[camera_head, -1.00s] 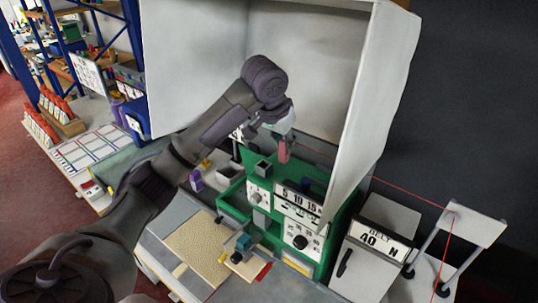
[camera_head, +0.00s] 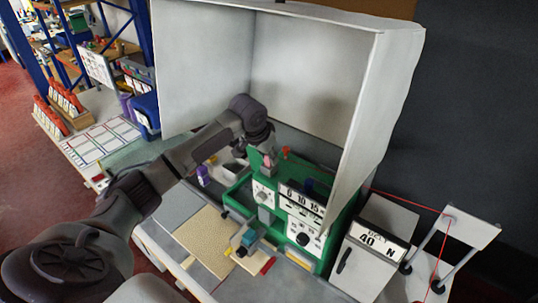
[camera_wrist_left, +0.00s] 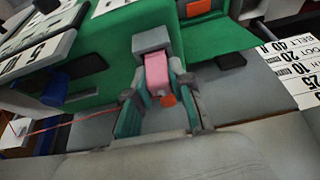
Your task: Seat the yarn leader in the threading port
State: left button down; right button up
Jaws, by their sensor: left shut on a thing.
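My left gripper (camera_head: 265,155) reaches down from the left to the top of the green machine (camera_head: 239,196). It is shut on a small pink block, the yarn leader (camera_wrist_left: 157,72), held between its teal finger pads (camera_wrist_left: 159,90) in the left wrist view. The leader's far end meets a grey block (camera_wrist_left: 152,37) on the green housing, which looks like the threading port. I cannot tell how deep the leader sits in it. My right gripper is not in view.
A white hood (camera_head: 385,100) stands over the work area. A red yarn line (camera_head: 405,202) runs from behind the hood to a white stand (camera_head: 470,226) at the right. A belt box (camera_head: 368,250) stands beside the machine. A tan pad (camera_head: 205,238) lies in front.

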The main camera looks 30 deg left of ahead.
pick_arm(q)
jog(key=shift+f, duration=0.15)
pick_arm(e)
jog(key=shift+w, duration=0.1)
pick_arm(q)
jog(key=c, duration=1)
grip_release()
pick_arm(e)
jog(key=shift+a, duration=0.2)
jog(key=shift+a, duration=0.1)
pick_arm(q)
jog(key=shift+s+r, duration=0.1)
jog(key=shift+r, duration=0.3)
jog(key=b+v, duration=0.4)
jog(key=v, duration=0.7)
jog(key=shift+s+r, duration=0.1)
jog(key=shift+r, duration=0.2)
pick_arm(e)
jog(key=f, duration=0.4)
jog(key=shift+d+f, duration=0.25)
